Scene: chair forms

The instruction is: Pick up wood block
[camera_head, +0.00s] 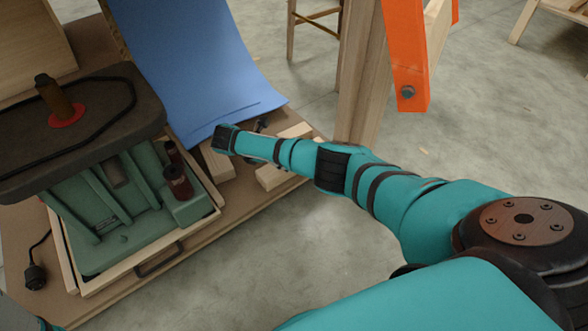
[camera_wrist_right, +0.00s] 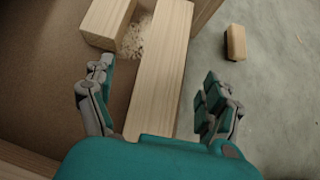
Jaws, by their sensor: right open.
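A long pale wood block (camera_wrist_right: 160,62) lies on the brown board in the right wrist view, running between the two fingers of my right gripper (camera_wrist_right: 157,75). The fingers are spread, one on each side of it, with visible gaps, and nothing is held. A second pale block (camera_wrist_right: 107,20) lies at the upper left there. In the head view, pale wood blocks (camera_head: 216,164) lie at the board's right edge beneath my right wrist. The arm hides part of them and most of the right gripper.
A green machine with a dark top (camera_head: 85,105) stands in a wooden tray at left. A blue curved sheet (camera_head: 195,70) is behind the blocks. A wooden post and an orange bar (camera_head: 405,60) stand at upper right. A small block (camera_wrist_right: 235,42) lies on the grey floor.

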